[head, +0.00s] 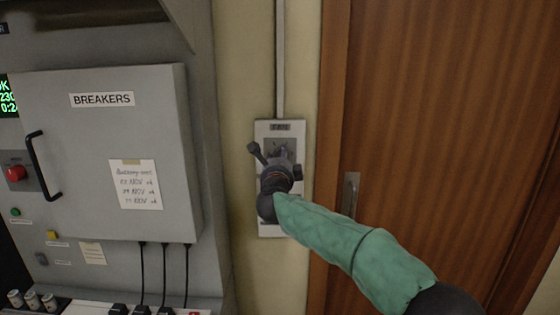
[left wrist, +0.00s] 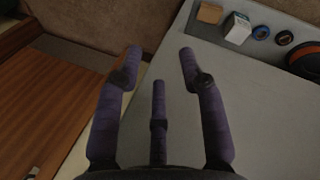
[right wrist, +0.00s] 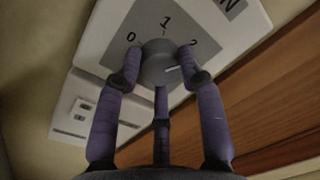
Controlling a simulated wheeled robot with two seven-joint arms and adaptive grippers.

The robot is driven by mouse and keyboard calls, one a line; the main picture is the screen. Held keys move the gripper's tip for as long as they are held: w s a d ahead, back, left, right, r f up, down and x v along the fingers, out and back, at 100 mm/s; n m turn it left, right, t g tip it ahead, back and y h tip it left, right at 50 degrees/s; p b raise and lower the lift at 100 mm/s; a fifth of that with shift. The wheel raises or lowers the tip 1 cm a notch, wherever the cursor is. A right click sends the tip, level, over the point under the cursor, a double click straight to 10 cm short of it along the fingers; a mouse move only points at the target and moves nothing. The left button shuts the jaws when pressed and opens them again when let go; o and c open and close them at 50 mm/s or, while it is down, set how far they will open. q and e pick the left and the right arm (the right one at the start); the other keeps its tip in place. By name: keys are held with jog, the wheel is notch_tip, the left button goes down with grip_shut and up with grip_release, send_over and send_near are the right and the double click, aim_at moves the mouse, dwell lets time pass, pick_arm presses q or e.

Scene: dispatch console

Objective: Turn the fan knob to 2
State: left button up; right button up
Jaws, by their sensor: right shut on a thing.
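The fan panel (head: 296,222) is a pale plate on the wall, with a small label at its top. In the right wrist view the round grey fan knob (right wrist: 158,66) sits on a grey dial (right wrist: 147,22) marked 0, 1 and 2. A white mark on the knob points right and slightly up, roughly toward the 2. My right gripper (head: 277,152) is shut on the knob, with fingers at its left and right sides. In the head view the gripper mostly hides the knob. My left gripper (left wrist: 158,70) is open and empty in the left wrist view.
A grey breaker cabinet (head: 110,125) with a black handle stands left of the panel. A wooden door (head: 430,110) with a metal handle (head: 350,195) is on the right. A grey surface (left wrist: 260,110) holding several small items shows in the left wrist view.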

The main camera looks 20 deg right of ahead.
jog(key=shift+w+a+f, duration=0.1)
jog(key=shift+a+f, duration=0.05)
jog(key=o, duration=1.2)
jog(key=shift+c, duration=0.2)
jog(key=v, duration=1.2)
